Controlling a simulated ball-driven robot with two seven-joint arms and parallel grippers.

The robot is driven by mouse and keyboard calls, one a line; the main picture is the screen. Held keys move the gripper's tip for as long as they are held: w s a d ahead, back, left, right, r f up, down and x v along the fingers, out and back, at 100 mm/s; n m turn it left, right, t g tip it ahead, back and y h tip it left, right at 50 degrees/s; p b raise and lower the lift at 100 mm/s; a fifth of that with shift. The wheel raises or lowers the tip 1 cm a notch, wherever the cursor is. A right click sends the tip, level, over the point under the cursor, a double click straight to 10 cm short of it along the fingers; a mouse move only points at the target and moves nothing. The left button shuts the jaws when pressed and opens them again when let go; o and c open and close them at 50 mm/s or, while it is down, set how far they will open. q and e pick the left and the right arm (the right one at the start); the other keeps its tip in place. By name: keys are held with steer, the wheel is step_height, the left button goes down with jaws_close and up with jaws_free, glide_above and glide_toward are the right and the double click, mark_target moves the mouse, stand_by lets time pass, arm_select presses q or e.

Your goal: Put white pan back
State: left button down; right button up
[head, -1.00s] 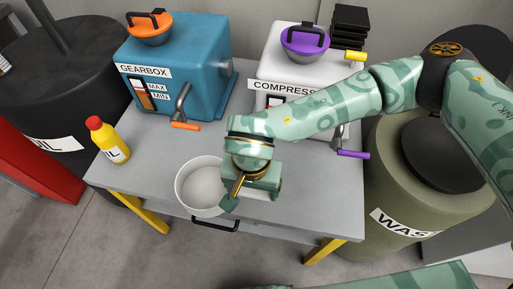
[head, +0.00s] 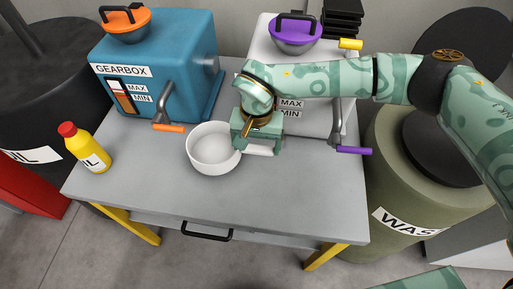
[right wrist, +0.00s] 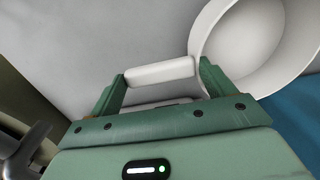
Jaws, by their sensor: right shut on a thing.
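The white pan (head: 213,158) is a round, open bowl with a short white handle, over the middle of the grey table (head: 130,185), in front of the gearbox and compressor. Its inside looks empty. My right gripper (head: 258,146) is at the pan's right side, shut on its handle. In the right wrist view the white handle (right wrist: 160,72) lies between the two green fingers, and the pan's bowl (right wrist: 262,40) shows at the upper right. I cannot tell whether the pan's bottom touches the table. My left gripper is not in view.
The blue gearbox (head: 185,75) with a crank stands behind at left, the white compressor (head: 262,58) behind at right. A yellow oil bottle (head: 90,150) stands at the table's left edge. A waste barrel (head: 400,185) is to the right. The table's front is clear.

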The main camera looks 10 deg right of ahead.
mark_target(257, 146)
steer(key=f+b, duration=0.1)
steer(key=f, duration=0.2)
steer(key=shift+w+f, duration=0.1)
steer(key=shift+w, duration=0.1)
steer(key=shift+r, duration=0.25)
steer(key=shift+f, duration=0.15)
steer(key=o, duration=1.1)
step_height(257, 146, up, 12)
steer(key=p, duration=0.3)
steer(key=shift+p, duration=0.3)
